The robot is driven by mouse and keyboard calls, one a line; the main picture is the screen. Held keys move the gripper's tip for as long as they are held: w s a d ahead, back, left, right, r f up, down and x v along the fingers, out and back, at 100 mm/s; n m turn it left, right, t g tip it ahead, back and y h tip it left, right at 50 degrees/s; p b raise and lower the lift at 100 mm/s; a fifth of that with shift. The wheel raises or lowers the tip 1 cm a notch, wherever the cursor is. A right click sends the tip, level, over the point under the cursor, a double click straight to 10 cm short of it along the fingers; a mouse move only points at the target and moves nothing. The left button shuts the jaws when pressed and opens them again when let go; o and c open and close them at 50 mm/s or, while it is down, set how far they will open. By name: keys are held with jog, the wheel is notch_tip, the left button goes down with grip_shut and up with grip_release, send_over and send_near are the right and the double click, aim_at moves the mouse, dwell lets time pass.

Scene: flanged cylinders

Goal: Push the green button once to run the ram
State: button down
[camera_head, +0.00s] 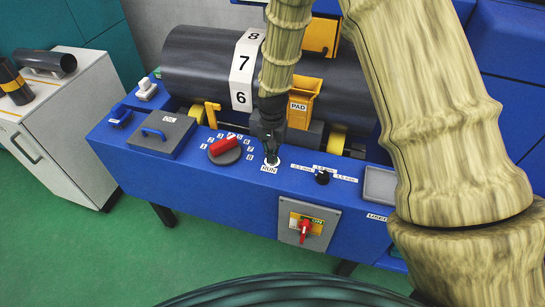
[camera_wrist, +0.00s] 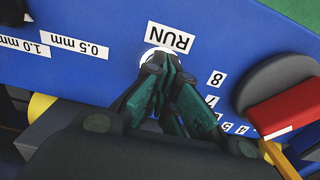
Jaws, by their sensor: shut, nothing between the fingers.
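My gripper (camera_head: 271,157) points down at the blue machine's top panel, with its dark fingers together and empty. In the wrist view the closed fingertips (camera_wrist: 162,62) lie over a round button spot with a pale ring (camera_wrist: 150,52), beside the white RUN label (camera_wrist: 170,38). The fingers cover the middle of the button, so its green cap is hidden. I cannot tell whether the tips touch it or whether it is pressed in. The RUN label (camera_head: 269,169) also shows in the head view, just in front of the fingers.
A red selector knob (camera_head: 223,146) on a numbered dial is left of my gripper. A black thickness knob (camera_head: 322,177) is to the right. A dark drum (camera_head: 205,68) with numbers and a yellow PAD holder (camera_head: 303,98) stand behind. A red switch (camera_head: 305,226) is on the front face.

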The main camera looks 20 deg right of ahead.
dwell(0.3)
jog(key=shift+r+p, duration=2)
jog(key=shift+r, duration=0.75)
